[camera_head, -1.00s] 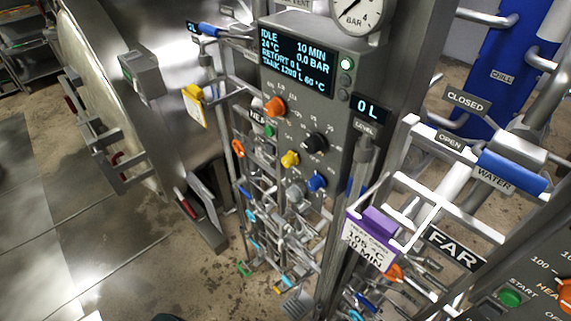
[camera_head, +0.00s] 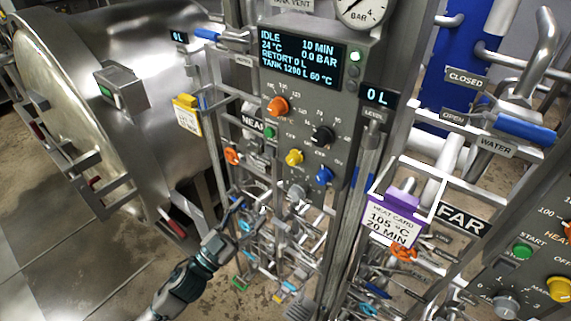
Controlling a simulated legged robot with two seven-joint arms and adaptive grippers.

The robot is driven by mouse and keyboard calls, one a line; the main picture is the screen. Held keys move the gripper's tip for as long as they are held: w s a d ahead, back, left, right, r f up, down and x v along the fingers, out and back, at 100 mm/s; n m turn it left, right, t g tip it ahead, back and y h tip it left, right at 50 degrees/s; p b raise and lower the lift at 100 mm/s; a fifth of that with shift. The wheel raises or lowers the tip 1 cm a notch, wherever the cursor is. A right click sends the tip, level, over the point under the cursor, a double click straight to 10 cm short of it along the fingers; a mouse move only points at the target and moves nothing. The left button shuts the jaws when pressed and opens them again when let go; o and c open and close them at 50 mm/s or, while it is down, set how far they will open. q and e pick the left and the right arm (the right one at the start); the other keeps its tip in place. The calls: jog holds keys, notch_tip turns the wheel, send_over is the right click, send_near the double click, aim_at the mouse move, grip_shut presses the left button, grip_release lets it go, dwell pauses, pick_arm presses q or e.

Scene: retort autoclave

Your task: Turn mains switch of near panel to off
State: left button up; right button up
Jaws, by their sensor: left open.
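The NEAR label (camera_head: 253,123) sits at the left edge of the grey control panel (camera_head: 330,105). This panel carries an orange knob (camera_head: 278,107), a black knob (camera_head: 323,135), a yellow knob (camera_head: 294,157), a blue knob (camera_head: 324,176) and a small green button (camera_head: 269,131). A grey knob (camera_head: 296,193) is low on it. The lettering is too small to tell which is the mains switch. My left gripper (camera_head: 236,212) is open, below and left of the grey knob, apart from the panel face in the picture. My right gripper is not in view.
A dense rack of small tools (camera_head: 285,245) hangs below the panel. A yellow tag (camera_head: 187,115) and a steel vessel (camera_head: 150,50) are to the left. A purple-topped heat card (camera_head: 391,225), the FAR label (camera_head: 461,221) and blue WATER handle (camera_head: 525,129) are to the right.

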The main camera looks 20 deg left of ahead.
pick_arm(q)
jog(key=w+b, duration=0.1)
jog(key=p, duration=0.1)
send_near(289, 162)
jog(key=r+x, duration=0.1)
jog(key=x, duration=0.4)
jog(key=p+x, duration=0.1)
jog(key=x, duration=0.1)
jog(key=p+x, duration=0.1)
jog(key=x, duration=0.1)
jog(key=shift+w+d+f, duration=0.2)
jog(key=shift+d+f, duration=0.1)
jog(key=shift+d, duration=0.05)
jog(key=shift+w+d+r, duration=0.1)
jog(key=shift+w+d, duration=0.05)
jog(key=shift+w, duration=0.3)
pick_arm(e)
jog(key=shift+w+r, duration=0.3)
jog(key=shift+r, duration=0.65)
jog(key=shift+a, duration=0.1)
pick_arm(q)
jog(key=shift+a, duration=0.25)
jog(key=c, duration=0.3)
jog(key=shift+s+d, duration=0.1)
grip_shut()
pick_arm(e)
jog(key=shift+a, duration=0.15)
